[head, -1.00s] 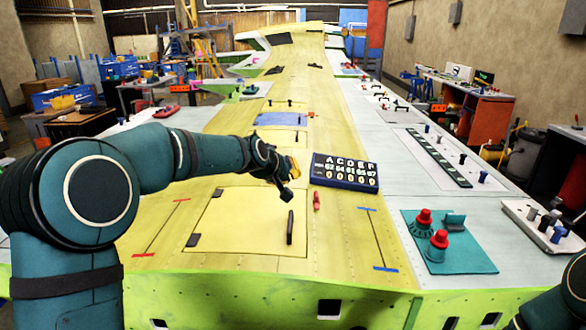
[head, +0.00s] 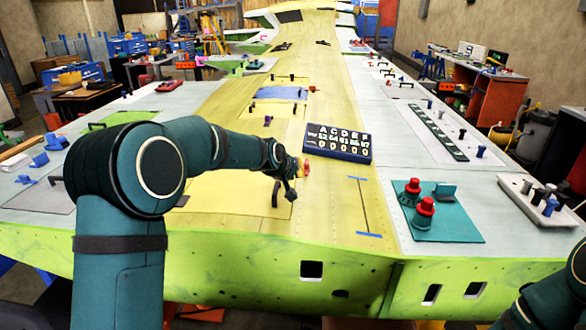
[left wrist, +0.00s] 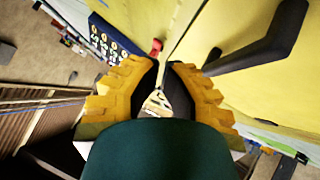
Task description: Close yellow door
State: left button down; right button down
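The yellow door (head: 235,205) is a flat panel in the yellow wing skin, partly hidden behind my left arm. It looks about level with the skin; I cannot tell whether it is fully flush. Its black bar handle (head: 275,194) stands near its right edge. The handle is large at the upper right of the left wrist view (left wrist: 265,45). My left gripper (head: 297,178) is just above and right of the handle, apart from it. In the left wrist view its dark fingertips (left wrist: 163,70) have a narrow empty gap between them. My right gripper is out of view.
A dark blue lettered board (head: 337,143) lies just beyond my left gripper, with a small red piece (head: 306,167) before it. A teal plate (head: 450,222) with red-topped knobs lies at right. A blue-ended strip (head: 362,205) lies between. The wing's green front edge (head: 240,260) is near.

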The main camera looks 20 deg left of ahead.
pick_arm(q)
jog(key=shift+d+f+b, duration=0.25)
jog(key=shift+f+b, duration=0.25)
jog(key=shift+f, duration=0.8)
